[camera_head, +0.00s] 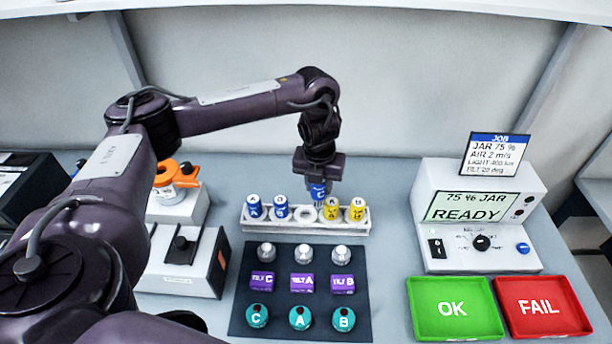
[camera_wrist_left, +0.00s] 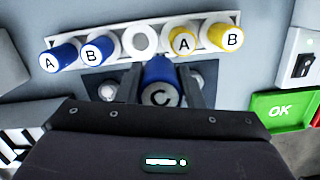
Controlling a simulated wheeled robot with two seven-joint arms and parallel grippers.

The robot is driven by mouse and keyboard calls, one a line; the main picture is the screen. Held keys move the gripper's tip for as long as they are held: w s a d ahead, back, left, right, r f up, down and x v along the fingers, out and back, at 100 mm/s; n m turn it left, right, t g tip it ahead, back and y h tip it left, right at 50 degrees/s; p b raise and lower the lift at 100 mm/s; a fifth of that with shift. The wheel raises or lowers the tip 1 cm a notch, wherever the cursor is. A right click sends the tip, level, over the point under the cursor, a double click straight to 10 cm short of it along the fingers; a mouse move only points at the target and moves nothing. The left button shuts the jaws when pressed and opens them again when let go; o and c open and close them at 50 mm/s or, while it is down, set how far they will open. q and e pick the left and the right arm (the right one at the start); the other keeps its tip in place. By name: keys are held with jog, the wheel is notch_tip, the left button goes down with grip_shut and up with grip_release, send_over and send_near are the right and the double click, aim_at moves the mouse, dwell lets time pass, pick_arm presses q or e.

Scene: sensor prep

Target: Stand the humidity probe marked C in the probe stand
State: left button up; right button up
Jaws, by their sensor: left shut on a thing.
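My left gripper (camera_head: 318,182) is shut on a blue probe marked C (camera_head: 318,192). In the left wrist view the probe (camera_wrist_left: 160,94) sits between the two fingers, its C facing the camera. The white probe stand (camera_head: 354,229) holds blue probes A (camera_head: 254,206) and B (camera_head: 281,207) on the left and yellow probes A (camera_head: 331,208) and B (camera_head: 356,210) on the right. An empty ring-shaped hole (camera_wrist_left: 140,41) lies between the two pairs. The held probe appears above the stand near this hole; its lower end is not clearly visible. My right gripper is not in view.
A dark mat (camera_head: 239,318) in front of the stand carries silver-capped, purple and teal labelled items. A console (camera_head: 479,217) reading READY, a green OK tray (camera_head: 424,328) and a red FAIL tray (camera_head: 575,323) stand right. Grey-white devices (camera_head: 180,260) stand left.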

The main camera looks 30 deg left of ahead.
pick_arm(q)
jog(key=a+f+m+b, duration=0.3)
jog(key=f+m+b, duration=0.1)
jog(key=f, duration=0.1)
jog(key=shift+a+f+h, duration=0.3)
jog(key=shift+f, duration=0.05)
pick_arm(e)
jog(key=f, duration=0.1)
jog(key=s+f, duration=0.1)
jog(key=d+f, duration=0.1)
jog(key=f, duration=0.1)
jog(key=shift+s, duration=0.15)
pick_arm(q)
jog(key=shift+s, duration=0.1)
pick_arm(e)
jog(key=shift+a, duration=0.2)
pick_arm(q)
jog(key=shift+f, duration=0.15)
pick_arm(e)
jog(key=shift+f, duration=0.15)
pick_arm(q)
jog(key=shift+f, duration=0.15)
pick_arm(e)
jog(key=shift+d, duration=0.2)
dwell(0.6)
